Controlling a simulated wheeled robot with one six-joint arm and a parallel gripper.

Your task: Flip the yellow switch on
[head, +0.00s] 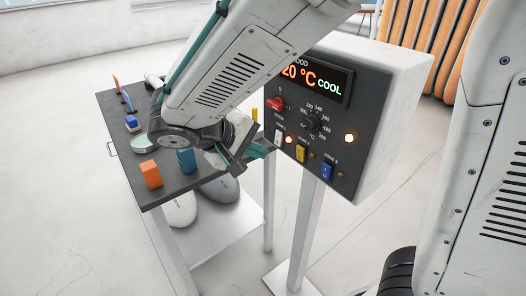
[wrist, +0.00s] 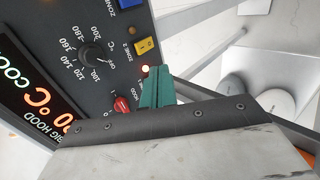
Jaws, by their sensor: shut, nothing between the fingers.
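The yellow switch (head: 301,153) is the middle of three rocker switches on the front of a dark control panel (head: 333,118). It also shows in the wrist view (wrist: 147,46), above the fingertips; I cannot tell which way it is tipped. The lamp beside it looks unlit. My gripper (head: 268,147) is shut and empty, its teal fingers pointing at the panel near the white switch (head: 279,138). In the wrist view the fingers (wrist: 157,86) stand below the yellow switch, apart from it in the picture, and hide the white switch.
A blue switch (head: 327,173), a red knob (head: 276,104) and a black dial (head: 312,122) share the panel. The lamp by the white switch (head: 289,140) glows. A dark table (head: 118,110) with small objects, including an orange block (head: 150,174), stands left under my arm.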

